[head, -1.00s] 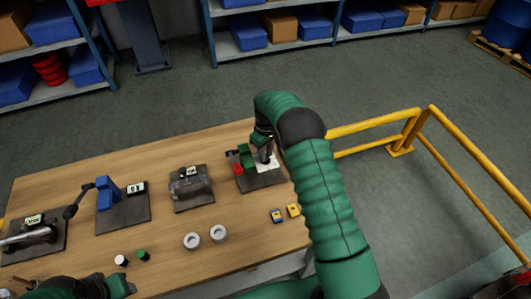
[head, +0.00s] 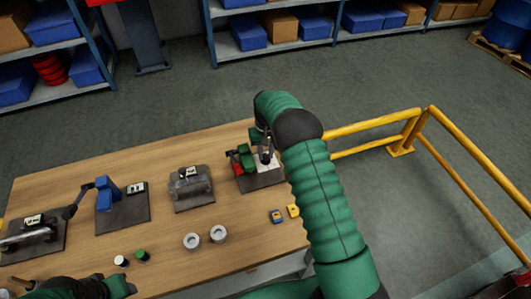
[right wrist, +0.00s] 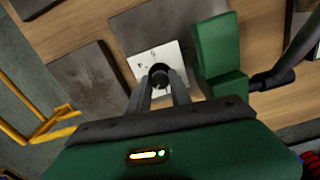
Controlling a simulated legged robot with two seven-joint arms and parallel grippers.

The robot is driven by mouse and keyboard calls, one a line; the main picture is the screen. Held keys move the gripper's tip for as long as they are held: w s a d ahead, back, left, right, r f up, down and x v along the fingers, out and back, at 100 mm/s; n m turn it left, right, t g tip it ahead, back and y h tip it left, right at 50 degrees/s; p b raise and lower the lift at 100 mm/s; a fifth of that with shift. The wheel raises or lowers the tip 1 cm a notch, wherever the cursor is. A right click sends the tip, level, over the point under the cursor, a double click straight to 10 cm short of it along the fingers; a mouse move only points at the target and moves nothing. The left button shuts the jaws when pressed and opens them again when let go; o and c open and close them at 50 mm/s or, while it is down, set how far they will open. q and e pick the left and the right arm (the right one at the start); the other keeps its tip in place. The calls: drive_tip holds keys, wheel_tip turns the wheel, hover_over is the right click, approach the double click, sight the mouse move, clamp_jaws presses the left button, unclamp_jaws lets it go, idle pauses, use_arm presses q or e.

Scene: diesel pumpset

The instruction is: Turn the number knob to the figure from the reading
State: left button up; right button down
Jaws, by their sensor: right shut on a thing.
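The number knob (right wrist: 160,74) is dark and round and stands on a white plate (right wrist: 143,60) with small marks, too blurred to read. My right gripper (right wrist: 161,80) is shut on the knob, with one finger on each side of it. In the head view the white plate (head: 262,167) lies on a dark base at the table's right end, with the right gripper (head: 266,156) above it. The knob's pointing direction cannot be told. My left gripper (head: 118,287) is at the lower left, and its fingers cannot be made out.
A green and red device (head: 241,160) stands close beside the plate. Other bases with small displays (head: 136,188) stand to the left on the wooden table (head: 165,240). Two pale rings (head: 192,241) and small blocks lie in front. A yellow rail (head: 375,122) stands to the right.

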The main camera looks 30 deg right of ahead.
sight(266, 155)
drive_tip(key=shift+w+d+r, duration=0.1)
drive_tip(key=shift+w+r, duration=0.05)
drive_tip(key=shift+r, duration=0.05)
drive_tip(key=c, duration=1.4)
unclamp_jaws()
drive_tip(key=shift+c, duration=0.2)
drive_tip(key=shift+o, duration=1.4)
drive_tip(key=shift+f, duration=0.1)
drive_tip(key=shift+r, duration=0.45)
wheel_tip(266, 155, up, 16)
drive_tip(key=b, duration=0.1)
drive_tip(key=shift+f, duration=0.2)
